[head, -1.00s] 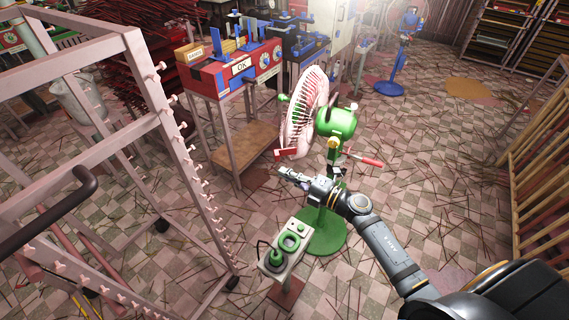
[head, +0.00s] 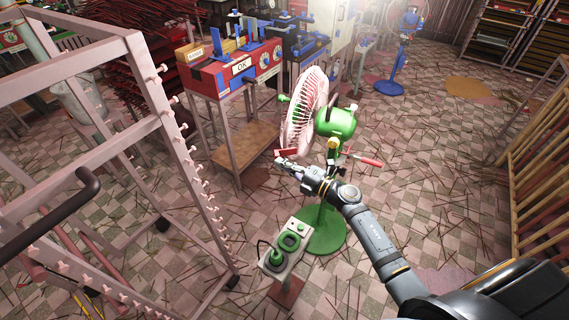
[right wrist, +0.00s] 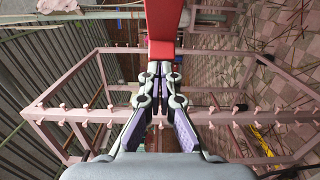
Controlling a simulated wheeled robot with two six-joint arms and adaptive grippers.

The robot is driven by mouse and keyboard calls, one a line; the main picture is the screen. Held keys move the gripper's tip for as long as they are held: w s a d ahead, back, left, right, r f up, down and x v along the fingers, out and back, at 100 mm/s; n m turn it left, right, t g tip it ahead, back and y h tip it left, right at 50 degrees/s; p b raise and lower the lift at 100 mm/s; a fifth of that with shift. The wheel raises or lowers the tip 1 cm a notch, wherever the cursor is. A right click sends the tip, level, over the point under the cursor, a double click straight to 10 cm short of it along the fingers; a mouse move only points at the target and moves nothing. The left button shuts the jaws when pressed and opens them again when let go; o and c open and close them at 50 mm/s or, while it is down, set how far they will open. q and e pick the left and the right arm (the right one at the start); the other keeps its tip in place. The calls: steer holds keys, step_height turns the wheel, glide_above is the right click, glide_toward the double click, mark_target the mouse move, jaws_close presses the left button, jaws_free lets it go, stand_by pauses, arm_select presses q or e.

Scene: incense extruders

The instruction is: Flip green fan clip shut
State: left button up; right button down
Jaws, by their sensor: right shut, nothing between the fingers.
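The green fan (head: 335,123) stands on a round green base, its white wire cage (head: 303,110) facing left. A red clip (head: 288,153) sticks out at the cage's lower left edge. A small green knob (head: 283,98) shows at the cage's upper left. My right gripper (head: 279,161) is shut and empty, its tips just below the red clip. In the right wrist view the closed fingertips (right wrist: 160,68) meet the lower end of a red flap (right wrist: 163,28) in the picture; I cannot tell whether they touch. My left gripper is not in view.
A pink peg rack (head: 165,120) stands at the left. A control box with green buttons (head: 285,245) stands in front of the fan. A table with red machines (head: 230,75) is behind. A red-handled lever (head: 370,162) sticks out right of the fan. Sticks litter the floor.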

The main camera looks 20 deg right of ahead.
mark_target(275, 157)
steer(key=shift+w+h+p, duration=0.15)
steer(key=shift+h+p, duration=0.15)
steer(key=w+m+t+h+p, duration=0.1)
steer(key=h, duration=0.1)
steer(key=w+a+m+t+h, duration=0.1)
steer(key=m+h, duration=0.1)
steer(key=w+m+h+p, duration=0.1)
steer(key=h, duration=0.1)
steer(key=shift+w+a+m+t+p, duration=0.2)
steer(key=shift+w+m+t+p, duration=0.1)
steer(key=shift+m+t, duration=0.1)
